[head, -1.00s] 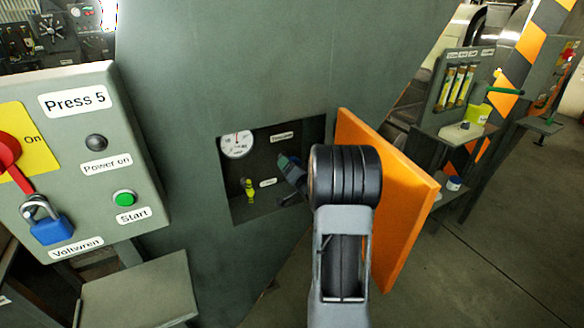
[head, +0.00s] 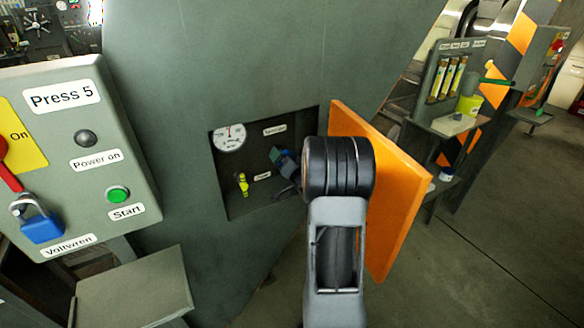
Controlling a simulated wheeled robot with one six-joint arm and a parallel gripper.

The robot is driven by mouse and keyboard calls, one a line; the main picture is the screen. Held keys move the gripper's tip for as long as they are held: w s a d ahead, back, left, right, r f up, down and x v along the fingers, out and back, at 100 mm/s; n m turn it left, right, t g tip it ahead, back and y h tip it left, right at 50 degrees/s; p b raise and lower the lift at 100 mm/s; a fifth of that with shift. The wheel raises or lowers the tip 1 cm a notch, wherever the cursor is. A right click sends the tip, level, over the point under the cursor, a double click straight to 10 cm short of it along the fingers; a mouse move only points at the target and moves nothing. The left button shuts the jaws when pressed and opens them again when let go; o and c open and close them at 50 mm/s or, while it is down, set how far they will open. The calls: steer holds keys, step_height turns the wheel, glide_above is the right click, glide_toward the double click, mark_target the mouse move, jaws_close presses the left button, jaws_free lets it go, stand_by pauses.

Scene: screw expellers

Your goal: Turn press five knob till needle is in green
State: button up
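A recessed panel (head: 227,200) in the green-grey press body holds a round white gauge (head: 229,137) at its upper left. The gauge's needle stands near the top of the dial; its coloured zones are too small to tell. A yellow valve or handle (head: 242,184) sits below the gauge. My gripper (head: 282,163) reaches into the recess at the right of the gauge, largely hidden by my arm. The knob is not clearly visible; it may be behind my gripper. Whether the fingers touch anything cannot be told.
An open orange door (head: 395,185) stands close to the right of my arm. The Press 5 control box (head: 130,150), with a green start button (head: 118,194) and blue padlock (head: 42,229), is at the left. A grey shelf (head: 135,290) juts out below it.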

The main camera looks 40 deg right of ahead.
steer(key=s+a+b, duration=0.1)
steer(key=s+a, duration=0.1)
steer(key=s, duration=1.1)
steer(key=shift+s, duration=0.2)
stand_by(0.6)
steer(key=w+a+r+n+g+h+p, duration=0.1)
steer(key=a+r+n+g+p, duration=0.15)
steer(key=a+n+g, duration=0.45)
steer(key=s+a+r+n+g+y, duration=0.1)
steer(key=s+a+n+g+y, duration=0.1)
steer(key=s+a, duration=0.4)
steer(key=s+a+n+g+y+p, duration=0.1)
steer(key=s+a+g, duration=0.4)
steer(key=a, duration=0.6)
steer(key=shift+s+a+r+n+y, duration=0.25)
steer(key=shift+s+r+n+y, duration=0.15)
